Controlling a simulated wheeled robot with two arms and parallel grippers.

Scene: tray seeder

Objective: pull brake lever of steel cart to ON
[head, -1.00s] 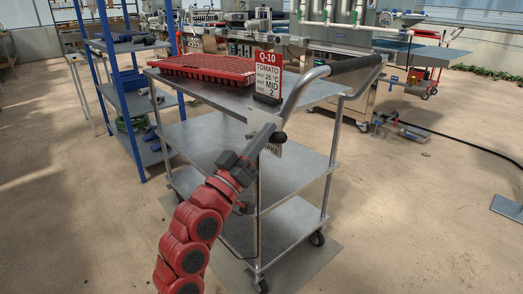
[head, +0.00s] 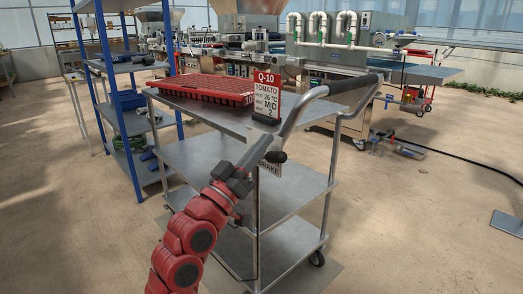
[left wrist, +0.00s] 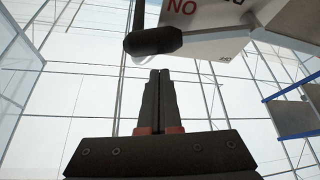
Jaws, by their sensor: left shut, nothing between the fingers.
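The steel cart (head: 225,120) stands in the middle of the head view. Its brake lever ends in a black knob (head: 276,156) below the handle, in front of a pale plate (head: 268,168) with partly hidden BRAKE lettering. In the left wrist view the knob (left wrist: 153,41) hangs from a thin rod, beside the plate (left wrist: 215,35) with red ON lettering seen upside down. My left gripper (head: 262,147) is shut and empty, close to the knob. In the left wrist view its fingertips (left wrist: 160,72) lie just below the knob, with a small gap in the picture. My right gripper is out of view.
A red seed tray (head: 205,88) and a Q-10 TOMATO sign (head: 266,92) are on the cart's top. The grey push handle (head: 340,84) arches above the lever. A blue shelf rack (head: 125,100) stands at left. Floor at right is largely clear.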

